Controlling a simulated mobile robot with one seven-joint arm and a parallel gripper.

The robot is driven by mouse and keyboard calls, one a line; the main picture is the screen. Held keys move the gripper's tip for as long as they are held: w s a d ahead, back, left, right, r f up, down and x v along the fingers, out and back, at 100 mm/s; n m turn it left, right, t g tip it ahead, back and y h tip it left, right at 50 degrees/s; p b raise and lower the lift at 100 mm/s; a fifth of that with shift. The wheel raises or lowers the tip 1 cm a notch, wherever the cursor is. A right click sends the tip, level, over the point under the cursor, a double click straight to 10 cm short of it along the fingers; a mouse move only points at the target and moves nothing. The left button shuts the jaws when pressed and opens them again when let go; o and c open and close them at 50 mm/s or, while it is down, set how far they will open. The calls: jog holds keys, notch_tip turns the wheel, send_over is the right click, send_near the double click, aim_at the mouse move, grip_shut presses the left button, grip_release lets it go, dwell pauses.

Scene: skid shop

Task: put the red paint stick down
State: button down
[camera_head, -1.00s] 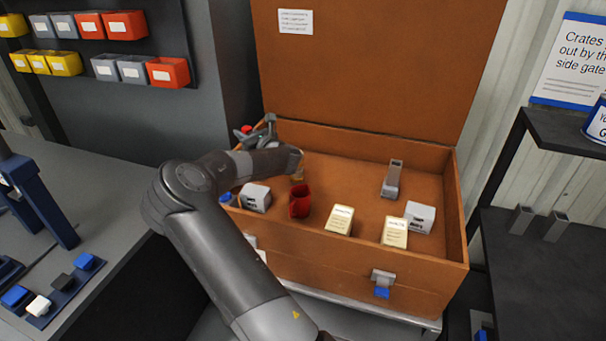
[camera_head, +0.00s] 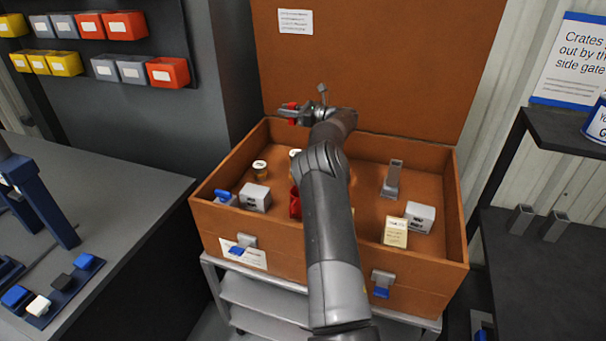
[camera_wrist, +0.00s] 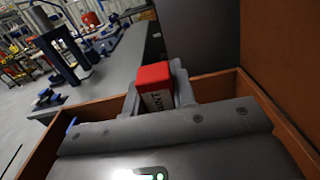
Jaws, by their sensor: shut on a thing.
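In the head view my gripper (camera_head: 289,112) is above the back left part of the open wooden crate (camera_head: 232,228), in front of the raised lid. Red ends of the paint stick (camera_head: 291,105) show at the fingers there. The jaws are shut on it and hold it in the air, clear of the crate floor.
The crate holds jars with white lids (camera_head: 260,170), a grey-white box (camera_head: 255,197), a red container (camera_head: 295,204) partly behind my arm, a cream carton (camera_head: 395,232), a white box (camera_head: 420,215) and a metal tube (camera_head: 391,180). A grey bench (camera_head: 110,205) stands left.

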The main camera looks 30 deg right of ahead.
jog(key=shift+y, duration=0.3)
jog(key=shift+s+d+f, duration=0.25)
jog(key=shift+d+f, duration=0.3)
jog(key=shift+f, duration=3)
jog(key=shift+s+d+f, duration=0.2)
jog(key=shift+d+f, duration=0.3)
jog(key=shift+f, duration=3.1)
jog(key=shift+s+d+f, duration=0.25)
jog(key=shift+d+f, duration=0.3)
jog(key=shift+f, duration=3)
jog(key=shift+f, duration=0.1)
jog(key=c, duration=1.2)
grip_release()
